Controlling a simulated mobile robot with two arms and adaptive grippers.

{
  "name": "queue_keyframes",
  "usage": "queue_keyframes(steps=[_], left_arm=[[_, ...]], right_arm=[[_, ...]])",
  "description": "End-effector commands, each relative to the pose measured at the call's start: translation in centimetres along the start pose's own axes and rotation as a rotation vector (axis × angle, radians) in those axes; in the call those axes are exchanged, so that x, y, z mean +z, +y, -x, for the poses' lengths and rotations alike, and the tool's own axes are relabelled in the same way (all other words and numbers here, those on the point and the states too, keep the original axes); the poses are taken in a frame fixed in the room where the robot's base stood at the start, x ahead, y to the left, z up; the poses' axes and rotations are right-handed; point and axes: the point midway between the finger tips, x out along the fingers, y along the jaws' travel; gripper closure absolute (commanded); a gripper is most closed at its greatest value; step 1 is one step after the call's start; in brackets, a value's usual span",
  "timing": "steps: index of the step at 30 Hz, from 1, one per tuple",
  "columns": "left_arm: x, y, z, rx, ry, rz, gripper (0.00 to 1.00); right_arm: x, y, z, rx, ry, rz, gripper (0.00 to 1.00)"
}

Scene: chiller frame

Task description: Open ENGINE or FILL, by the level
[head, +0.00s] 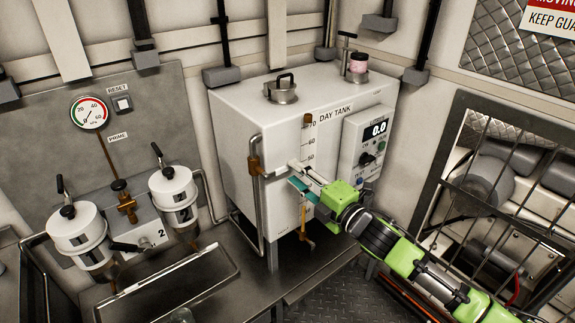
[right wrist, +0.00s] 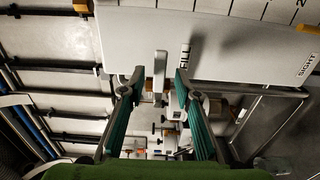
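The white day tank (head: 240,120) stands in the middle of the head view. Its display (head: 376,131) reads 0.0, and a level scale (head: 311,145) runs down its front. A brass valve (head: 254,165) sits on the pipe at the tank's left edge. My right gripper (head: 292,176) is in front of the tank near this valve, its teal fingers apart. Contact cannot be told. No ENGINE label is readable. My left gripper is not in view.
Two filter bowls (head: 175,190) and a pressure gauge (head: 89,112) are on the left panel. A barred guard (head: 510,180) covers machinery at the right. A metal tray (head: 165,280) lies at the front left.

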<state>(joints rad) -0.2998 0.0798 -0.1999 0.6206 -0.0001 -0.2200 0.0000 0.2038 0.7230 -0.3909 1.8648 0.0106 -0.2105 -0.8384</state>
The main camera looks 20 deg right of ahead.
Motion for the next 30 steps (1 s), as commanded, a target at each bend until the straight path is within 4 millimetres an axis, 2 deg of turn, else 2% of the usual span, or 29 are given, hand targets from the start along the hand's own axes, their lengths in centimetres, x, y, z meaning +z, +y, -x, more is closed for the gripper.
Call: queue_keyframes(steps=[3,9,20,24,30], left_arm=[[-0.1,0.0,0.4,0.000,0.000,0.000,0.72],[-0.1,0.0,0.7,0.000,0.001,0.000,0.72],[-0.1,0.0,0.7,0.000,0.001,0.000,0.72],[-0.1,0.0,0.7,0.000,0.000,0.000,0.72],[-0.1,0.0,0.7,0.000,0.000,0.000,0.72]], right_arm=[[-0.1,0.3,-1.9,0.002,0.001,0.000,0.70],[0.0,0.1,-3.9,0.000,0.000,0.000,0.70],[-0.1,0.0,-4.3,-0.001,0.001,0.000,0.70],[0.0,0.0,-4.3,-0.001,0.001,0.000,1.00],[0.0,0.0,-4.2,-0.001,0.000,0.002,1.00]])
